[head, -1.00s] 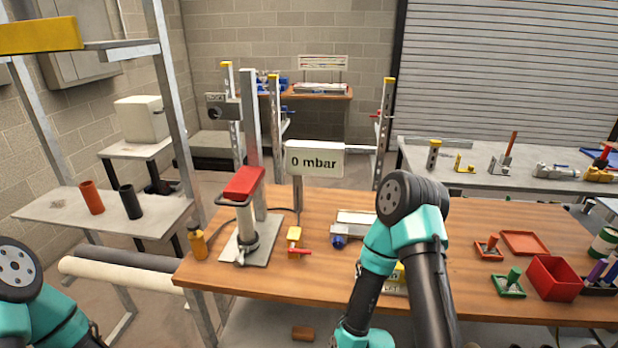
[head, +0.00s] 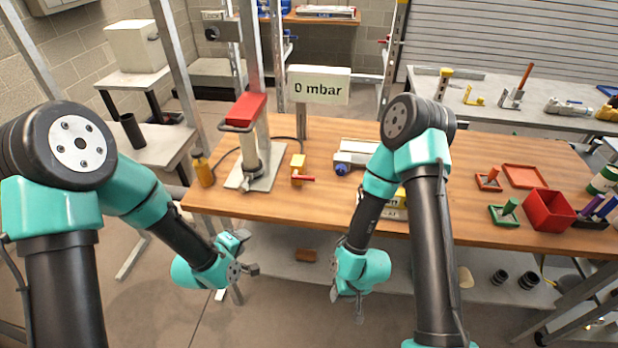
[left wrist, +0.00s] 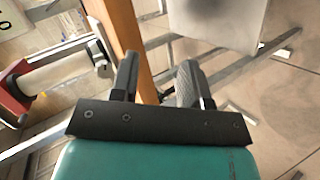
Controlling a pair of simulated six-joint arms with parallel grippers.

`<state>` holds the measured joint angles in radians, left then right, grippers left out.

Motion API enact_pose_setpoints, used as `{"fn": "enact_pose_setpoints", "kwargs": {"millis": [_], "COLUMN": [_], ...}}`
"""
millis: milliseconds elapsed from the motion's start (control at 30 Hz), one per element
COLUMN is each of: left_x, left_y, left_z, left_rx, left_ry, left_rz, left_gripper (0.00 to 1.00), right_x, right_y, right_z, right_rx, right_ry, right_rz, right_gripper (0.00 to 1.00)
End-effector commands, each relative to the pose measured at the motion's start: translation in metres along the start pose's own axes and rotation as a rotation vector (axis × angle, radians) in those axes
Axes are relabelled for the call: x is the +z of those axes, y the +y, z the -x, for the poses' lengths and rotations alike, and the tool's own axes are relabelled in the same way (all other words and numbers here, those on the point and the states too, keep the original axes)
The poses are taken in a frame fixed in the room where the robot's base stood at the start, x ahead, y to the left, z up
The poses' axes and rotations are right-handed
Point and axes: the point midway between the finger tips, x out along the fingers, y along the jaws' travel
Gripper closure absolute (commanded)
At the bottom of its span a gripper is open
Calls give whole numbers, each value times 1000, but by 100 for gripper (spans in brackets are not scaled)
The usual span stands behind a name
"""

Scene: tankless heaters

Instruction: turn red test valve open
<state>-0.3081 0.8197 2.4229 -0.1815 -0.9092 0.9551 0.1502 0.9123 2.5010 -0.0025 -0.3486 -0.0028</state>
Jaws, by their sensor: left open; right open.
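The red test valve (head: 304,178) is a small red lever on a yellow block (head: 297,163) that stands on the wooden bench, right of the hand pump. The lever points to the right in the head view. A sign (head: 319,86) behind it reads "0 mbar". My left gripper (head: 250,254) is open and empty, in front of the bench's front edge and apart from the valve. Its open fingers also show in the left wrist view (left wrist: 158,78). My right gripper (head: 347,302) is open and empty, low in front of the bench.
The hand pump (head: 249,145) with a red handle stands left of the valve, with a yellow bottle (head: 203,170) beside it. A grey and blue device (head: 352,156) lies to the right. A red box (head: 548,211) and small trays are at the bench's right end.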

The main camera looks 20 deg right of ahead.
Motion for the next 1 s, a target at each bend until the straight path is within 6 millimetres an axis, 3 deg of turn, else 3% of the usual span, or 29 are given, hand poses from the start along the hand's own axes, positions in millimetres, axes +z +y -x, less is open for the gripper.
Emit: {"fn": "enact_pose_setpoints", "kwargs": {"millis": [33, 100, 200, 300, 433, 767, 1000], "left_x": [9, 20, 35, 44, 48, 48, 49], "left_y": [31, 70, 112, 137, 147, 146, 153], "left_z": [-5, -8, -8, -7, -6, -7, -25], "left_rx": [76, 177, 291, 360, 387, 384, 384], "left_ry": [-4, -17, -48, -76, -89, -88, -88], "left_rz": [33, 98, 179, 232, 259, 258, 256], "left_gripper": [58, 58, 58, 58, 58, 58, 58], "right_x": [0, 0, 0, 0, 0, 0, 0], "right_y": [0, 0, 0, 0, 0, 0, 0], "right_z": [0, 0, 0, 0, 0, 0, 0], "right_rx": [0, 0, 0, 0, 0, 0, 0], "right_ry": [0, 0, 0, 0, 0, 0, 0], "right_rz": [0, 0, 0, 0, 0, 0, 0], "right_gripper": [57, 57, 57, 57, 57, 57, 57]}}
